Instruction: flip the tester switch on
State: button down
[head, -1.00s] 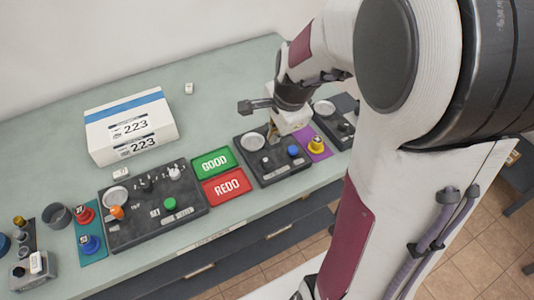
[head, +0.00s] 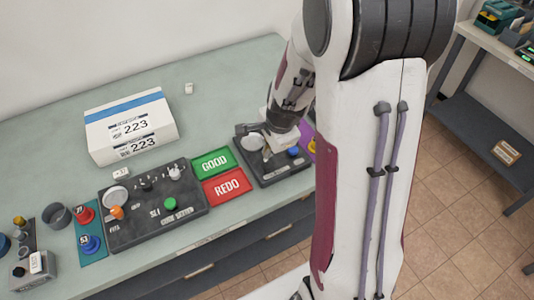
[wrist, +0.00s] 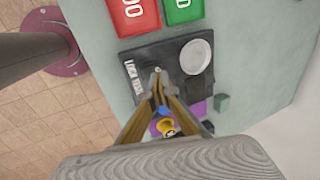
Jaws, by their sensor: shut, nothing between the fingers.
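The tester is a dark panel (head: 272,176) with a round pale dish and a blue knob (head: 293,152). In the wrist view the panel (wrist: 140,56) carries white lettering that seems to read "LOGIC TEST", with the dish (wrist: 196,56) beside it. My gripper (head: 267,153) is low over the panel, between dish and blue knob. In the wrist view my gripper (wrist: 157,76) has its fingers together and empty, tips at the panel's middle. A small pale tip shows at the fingertips. The fingers cover most of that spot, so the switch's position and any contact are unclear.
Green GOOD (head: 213,162) and red REDO (head: 227,186) plates lie left of the panel. A larger control panel (head: 150,232) and a white box (head: 130,128) stand further left. A yellow knob (wrist: 165,127) on a purple plate is close to my fingers.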

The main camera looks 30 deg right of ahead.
aim_at(267, 162)
jog(key=shift+x, duration=1.45)
jog(key=shift+w+f, duration=0.25)
jog(key=shift+f, duration=0.15)
jog(key=shift+s+r, duration=0.1)
jog(key=shift+s, duration=0.15)
jog(key=shift+s, duration=0.6)
jog(key=shift+r, duration=0.25)
notch_tip(267, 162, up, 14)
jog(key=shift+f, duration=0.15)
dwell(0.5)
